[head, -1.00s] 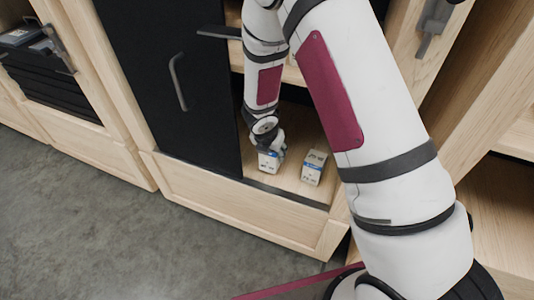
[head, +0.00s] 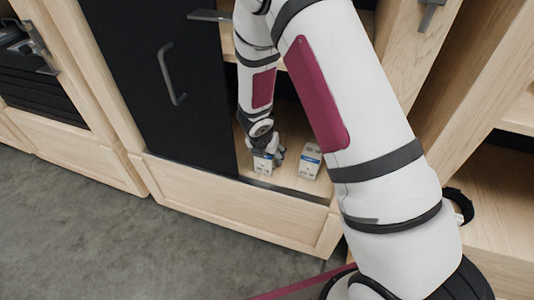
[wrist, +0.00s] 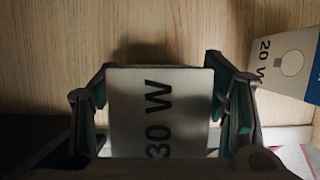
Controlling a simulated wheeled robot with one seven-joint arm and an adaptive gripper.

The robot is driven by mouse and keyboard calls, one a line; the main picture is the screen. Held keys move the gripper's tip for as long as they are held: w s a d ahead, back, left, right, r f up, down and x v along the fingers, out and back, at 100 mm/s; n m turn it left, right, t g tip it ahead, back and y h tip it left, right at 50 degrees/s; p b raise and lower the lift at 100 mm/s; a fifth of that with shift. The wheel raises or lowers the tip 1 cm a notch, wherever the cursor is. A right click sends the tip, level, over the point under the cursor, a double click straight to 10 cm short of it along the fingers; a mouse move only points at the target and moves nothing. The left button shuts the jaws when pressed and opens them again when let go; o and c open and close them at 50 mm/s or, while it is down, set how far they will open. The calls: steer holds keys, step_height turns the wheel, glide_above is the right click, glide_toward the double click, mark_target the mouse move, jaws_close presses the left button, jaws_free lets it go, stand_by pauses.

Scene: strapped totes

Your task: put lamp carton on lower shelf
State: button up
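The lamp carton, white and marked 30 W (wrist: 150,112), is between the two fingers of my gripper (wrist: 158,80) in the wrist view. The fingertips press at its two sides. In the head view this carton (head: 263,165) is at the lower shelf (head: 285,182), near its front edge, below my gripper (head: 264,148). I cannot tell whether its underside touches the shelf board.
A second white carton with a blue band, marked 20 W (wrist: 283,62), stands on the shelf to the right; it also shows in the head view (head: 310,161). A black door (head: 160,90) borders the opening on the left. An upper shelf lies above.

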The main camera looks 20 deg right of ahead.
steer(key=shift+r, duration=0.15)
steer(key=p+v, duration=0.6)
steer(key=v, duration=0.6)
stand_by(0.4)
